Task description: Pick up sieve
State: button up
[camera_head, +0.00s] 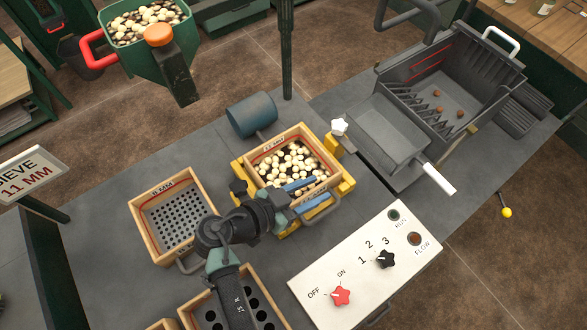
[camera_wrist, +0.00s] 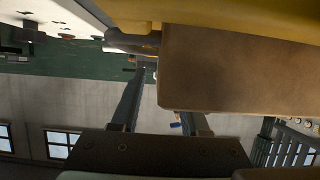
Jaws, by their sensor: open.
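A wooden-framed sieve (camera_head: 258,160), its label seeming to read 11 MM, holds pale round pieces and sits in a yellow cradle (camera_head: 345,184). A grey loop handle (camera_head: 322,212) shows at its near side. My gripper (camera_head: 307,193) is at that near side, its blue fingers apart, one over the sieve's edge and the other close to the handle. In the wrist view the two fingers (camera_wrist: 160,112) are spread, with a brown wooden face (camera_wrist: 240,75) and yellow cradle (camera_wrist: 250,15) close by. I cannot tell whether a finger touches the handle.
An empty sieve (camera_head: 143,213) marked 8 MM lies left, another large-holed sieve (camera_head: 268,292) in front. A control box (camera_head: 360,262) stands right of my arm. A blue cylinder (camera_head: 252,115) is behind the cradle, a grey hopper machine (camera_head: 440,100) at back right, a green hopper (camera_head: 145,60) overhead left.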

jog(key=shift+w+d, duration=0.1)
jog(key=shift+d, duration=0.05)
grip_shut()
dwell(1.4)
